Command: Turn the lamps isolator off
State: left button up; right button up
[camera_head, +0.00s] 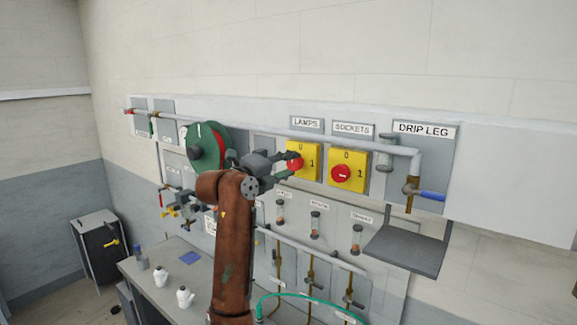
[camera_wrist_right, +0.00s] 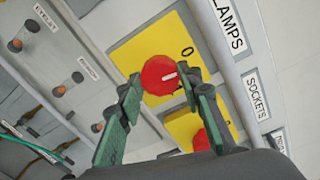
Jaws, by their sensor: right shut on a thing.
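The lamps isolator is a yellow plate (camera_head: 311,173) with a red round knob (camera_wrist_right: 159,75), under the LAMPS label (camera_head: 306,123). My right gripper (camera_head: 292,165) is shut on the red knob, with one green finger on each side of it in the wrist view (camera_wrist_right: 162,88). The plate's 1 shows in the head view. The fingers hide part of the knob and plate. My left gripper is not in view.
The sockets isolator (camera_head: 356,170), another yellow plate with a red knob, sits just to the right. A pipe (camera_head: 330,139) runs above the plates, and a green-and-red wheel (camera_head: 195,150) is to the left. A grey shelf (camera_head: 404,250) juts out at lower right.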

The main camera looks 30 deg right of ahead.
jog(key=shift+n, duration=0.9)
jog(key=o, duration=1.2)
jog(key=shift+c, duration=0.2)
jog(key=v, duration=1.2)
jog(key=shift+w, duration=0.1)
